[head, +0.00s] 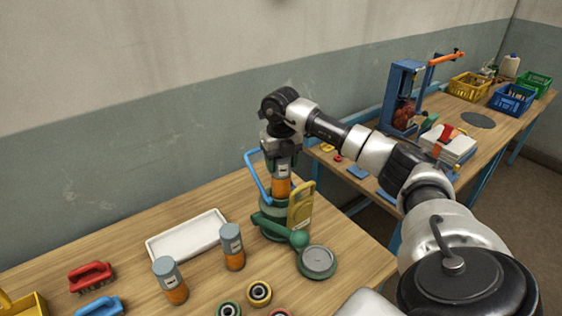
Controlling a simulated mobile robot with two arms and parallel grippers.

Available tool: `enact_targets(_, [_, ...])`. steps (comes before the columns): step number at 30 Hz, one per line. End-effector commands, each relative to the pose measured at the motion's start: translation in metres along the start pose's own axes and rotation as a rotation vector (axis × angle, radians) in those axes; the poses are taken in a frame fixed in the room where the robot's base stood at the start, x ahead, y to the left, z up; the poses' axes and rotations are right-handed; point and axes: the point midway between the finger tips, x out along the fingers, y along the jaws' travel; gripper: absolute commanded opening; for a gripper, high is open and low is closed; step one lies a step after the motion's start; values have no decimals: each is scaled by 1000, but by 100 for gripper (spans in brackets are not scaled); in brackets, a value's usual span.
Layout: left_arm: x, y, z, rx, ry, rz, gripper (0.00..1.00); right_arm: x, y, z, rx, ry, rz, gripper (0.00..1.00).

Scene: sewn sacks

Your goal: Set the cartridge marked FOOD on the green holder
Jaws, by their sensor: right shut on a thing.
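My right gripper (281,160) points down and is shut on a grey-and-orange cartridge (281,187) with a pale label. The marking is too small to read. The cartridge is upright over the green holder (267,224), whose top is partly hidden; I cannot tell whether they touch. Two similar cartridges stand on the wooden table: one near the white tray (232,247), one farther front left (171,281). Their markings are also not readable. My left gripper is out of view.
A blue handle (254,170) and a yellow tag-like part (301,206) rise beside the holder. A green-rimmed round plate (317,261) lies at its front right. A white tray (188,235), red brush (91,277) and several rings (259,292) occupy the table. A second bench stands behind right.

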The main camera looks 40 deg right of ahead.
Motion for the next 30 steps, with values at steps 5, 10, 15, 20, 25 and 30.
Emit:
enact_targets(5, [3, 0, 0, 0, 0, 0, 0, 4, 0, 0, 0, -1, 0, 21])
enact_targets(10, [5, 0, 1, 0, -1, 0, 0, 7, 0, 0, 0, -1, 1, 21])
enact_targets(15, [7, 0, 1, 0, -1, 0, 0, 10, 0, 0, 0, -1, 1, 21])
enact_targets(20, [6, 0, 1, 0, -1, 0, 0, 10, 0, 0, 0, -1, 1, 65])
enact_targets(25, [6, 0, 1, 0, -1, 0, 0, 11, 0, 0, 0, 1, 0, 65])
enact_targets(30, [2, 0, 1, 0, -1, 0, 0, 5, 0, 0, 0, 0, 0, 65])
